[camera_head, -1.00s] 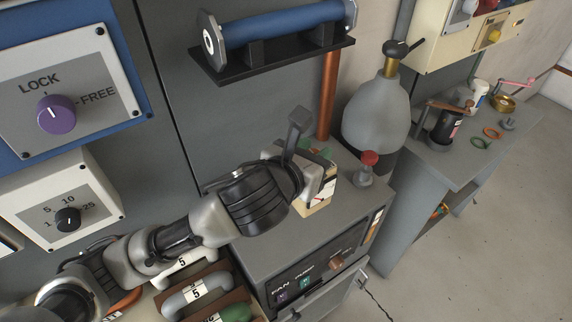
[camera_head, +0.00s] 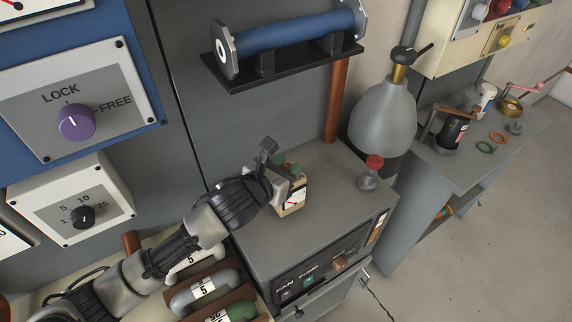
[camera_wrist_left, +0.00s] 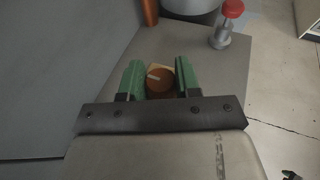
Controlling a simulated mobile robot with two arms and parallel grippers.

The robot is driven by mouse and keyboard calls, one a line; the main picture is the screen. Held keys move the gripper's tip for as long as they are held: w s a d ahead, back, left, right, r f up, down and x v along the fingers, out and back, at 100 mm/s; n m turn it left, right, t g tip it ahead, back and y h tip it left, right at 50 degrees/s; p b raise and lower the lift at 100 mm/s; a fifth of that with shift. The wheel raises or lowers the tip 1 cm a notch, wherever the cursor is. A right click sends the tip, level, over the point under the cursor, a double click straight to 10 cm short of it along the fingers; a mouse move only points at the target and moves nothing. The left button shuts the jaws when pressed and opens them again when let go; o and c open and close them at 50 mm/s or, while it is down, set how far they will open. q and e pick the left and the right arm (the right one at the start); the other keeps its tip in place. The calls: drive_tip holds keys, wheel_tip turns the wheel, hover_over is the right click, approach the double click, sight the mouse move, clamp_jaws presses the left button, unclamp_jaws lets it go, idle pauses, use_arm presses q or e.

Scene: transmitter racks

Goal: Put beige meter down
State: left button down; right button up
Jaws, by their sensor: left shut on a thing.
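The beige meter (camera_head: 294,199) has a white dial face with a red mark. It is at my left gripper (camera_head: 284,172), over the grey cabinet top (camera_head: 330,185). In the left wrist view the green fingers of my left gripper (camera_wrist_left: 160,82) are on both sides of the meter, whose brown knob (camera_wrist_left: 160,80) shows between them. The gripper is shut on the meter. Whether the meter's underside touches the cabinet top is hidden. My right gripper is not in view.
A red-capped grey fitting (camera_head: 371,172) stands on the cabinet top to the right. A grey flask (camera_head: 383,115) and a copper pipe (camera_head: 336,100) stand behind. A blue cylinder on a black shelf (camera_head: 285,68) hangs above.

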use_arm(q)
drive_tip(key=c, duration=1.1)
unclamp_jaws()
drive_tip(key=shift+f, duration=0.15)
drive_tip(key=shift+c, duration=0.2)
drive_tip(key=o, duration=0.4)
drive_tip(key=shift+c, duration=0.2)
drive_tip(key=b+v, duration=0.2)
drive_tip(key=v, duration=1)
